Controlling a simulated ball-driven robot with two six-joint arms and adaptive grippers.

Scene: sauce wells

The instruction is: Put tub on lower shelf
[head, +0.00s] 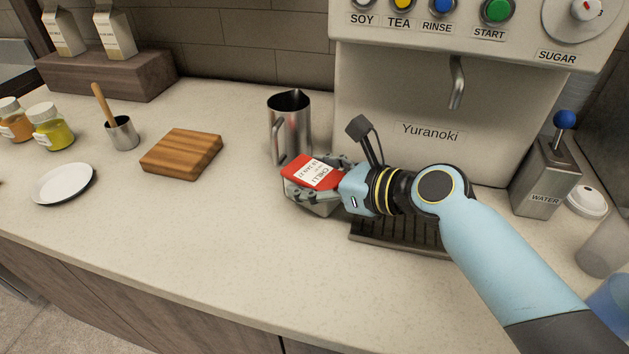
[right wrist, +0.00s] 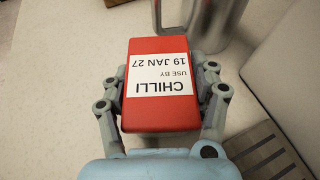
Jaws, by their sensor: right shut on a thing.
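The tub is a small container with a red top and a white label reading CHILLI, USE BY 19 JAN 27. In the head view the tub (head: 311,171) is near the middle, in front of a steel jug. It also shows in the right wrist view (right wrist: 163,108), between the fingers. My right gripper (head: 313,180) is shut on the tub, with a finger on each side; it also shows in the right wrist view (right wrist: 161,95). I cannot tell if the tub touches the counter. My left gripper is not in view. No lower shelf can be made out.
A steel jug (head: 289,125) stands just behind the tub. The Yuranoki machine (head: 425,155) and its drip grille (head: 395,231) are to the right. A wooden board (head: 181,154), white plate (head: 63,184) and steel cup (head: 122,134) are left. The front counter is clear.

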